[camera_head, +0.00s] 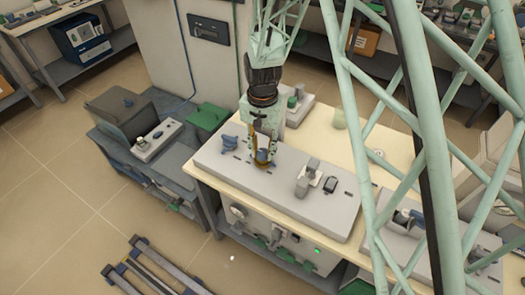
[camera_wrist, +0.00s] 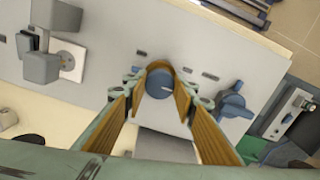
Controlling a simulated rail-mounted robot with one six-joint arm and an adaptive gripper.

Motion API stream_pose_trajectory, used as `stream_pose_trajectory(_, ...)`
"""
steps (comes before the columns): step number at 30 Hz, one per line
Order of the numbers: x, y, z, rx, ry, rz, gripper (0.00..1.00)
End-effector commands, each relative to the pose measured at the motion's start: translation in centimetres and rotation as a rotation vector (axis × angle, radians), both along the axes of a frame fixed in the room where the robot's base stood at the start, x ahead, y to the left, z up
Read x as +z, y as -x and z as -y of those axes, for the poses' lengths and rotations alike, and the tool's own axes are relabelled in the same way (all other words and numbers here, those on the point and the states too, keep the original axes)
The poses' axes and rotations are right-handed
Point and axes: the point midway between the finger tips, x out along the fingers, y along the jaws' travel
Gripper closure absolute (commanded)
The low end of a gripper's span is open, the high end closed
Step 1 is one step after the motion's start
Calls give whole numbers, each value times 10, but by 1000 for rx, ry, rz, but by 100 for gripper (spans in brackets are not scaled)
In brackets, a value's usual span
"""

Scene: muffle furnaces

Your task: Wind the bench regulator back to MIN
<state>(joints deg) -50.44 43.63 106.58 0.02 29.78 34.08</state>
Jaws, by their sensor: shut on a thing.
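The round blue regulator knob (camera_wrist: 157,90) stands on a light grey panel (camera_wrist: 105,72) on the bench. A short white mark on its top points to the right in the wrist view. My gripper (camera_wrist: 160,80) points down over it, with its orange-padded fingers shut on the knob's two sides. In the head view, my gripper (camera_head: 263,155) reaches the knob (camera_head: 263,157) near the middle of the panel (camera_head: 325,213). The MIN label cannot be read in either view.
A blue lobed handle (camera_wrist: 235,101) sits close to the right of the knob in the wrist view. A grey lever block (camera_head: 308,176) and a small black switch (camera_head: 331,184) are on the panel's other side. A green box (camera_head: 208,116) stands behind, left.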

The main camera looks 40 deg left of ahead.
Motion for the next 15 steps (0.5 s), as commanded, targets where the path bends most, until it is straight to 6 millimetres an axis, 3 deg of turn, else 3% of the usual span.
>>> stream_pose_trajectory(10, 0, 0, 0, 3, 0, 0, 85)
stream_pose_trajectory(11, 0, 0, 0, 3, 0, 0, 72)
stream_pose_trajectory(15, 0, 0, 0, 3, 0, 0, 61)
